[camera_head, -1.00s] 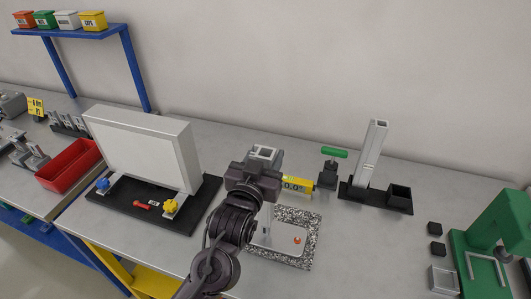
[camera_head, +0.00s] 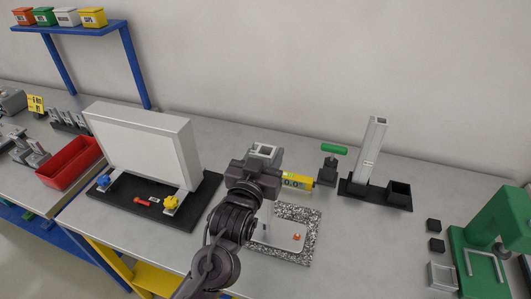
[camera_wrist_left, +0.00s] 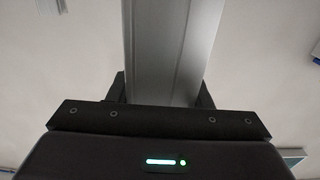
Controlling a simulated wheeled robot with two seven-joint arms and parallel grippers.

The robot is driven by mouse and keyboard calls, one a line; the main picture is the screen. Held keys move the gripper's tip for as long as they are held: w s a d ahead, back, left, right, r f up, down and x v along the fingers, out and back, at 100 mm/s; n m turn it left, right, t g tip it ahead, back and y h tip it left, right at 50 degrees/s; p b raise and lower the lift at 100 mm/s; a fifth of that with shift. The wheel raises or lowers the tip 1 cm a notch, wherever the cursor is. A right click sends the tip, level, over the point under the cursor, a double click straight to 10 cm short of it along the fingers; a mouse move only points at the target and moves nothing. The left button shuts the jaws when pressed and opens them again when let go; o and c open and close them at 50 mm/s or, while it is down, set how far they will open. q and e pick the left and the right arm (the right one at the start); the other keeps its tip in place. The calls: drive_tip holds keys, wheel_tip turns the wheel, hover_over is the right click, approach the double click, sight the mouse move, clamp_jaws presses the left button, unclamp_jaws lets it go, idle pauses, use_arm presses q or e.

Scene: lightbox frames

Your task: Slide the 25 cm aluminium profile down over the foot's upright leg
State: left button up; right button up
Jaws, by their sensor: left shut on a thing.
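My left gripper (camera_head: 258,172) is shut on an aluminium profile (camera_head: 264,150), whose open square top end shows above the jaws in the head view. In the left wrist view the grey profile (camera_wrist_left: 170,50) runs upright between the fingers. Below, a pale plate-like foot (camera_head: 285,238) with an orange-red spot lies on a speckled slab (camera_head: 312,225). A thin pale upright (camera_head: 268,218), which looks like the foot's leg, stands just right of my arm. The gripper and arm hide the profile's lower end, so I cannot tell whether it is around the leg. My right gripper is out of view.
A yellow readout (camera_head: 298,182) stands behind the slab. Right of it are a green-handled tool (camera_head: 333,151) and another upright profile (camera_head: 371,150) in a black holder (camera_head: 359,193). A white-panelled frame (camera_head: 145,148) stands left, a green press (camera_head: 490,240) right.

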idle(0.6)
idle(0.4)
use_arm(q)
drive_tip(key=shift+p, duration=0.45)
drive_tip(key=shift+f+b, duration=0.5)
drive_tip(key=shift+f, duration=0.25)
drive_tip(key=shift+f+b, duration=1.3)
drive_tip(key=shift+f, duration=0.75)
drive_tip(key=o, duration=1.5)
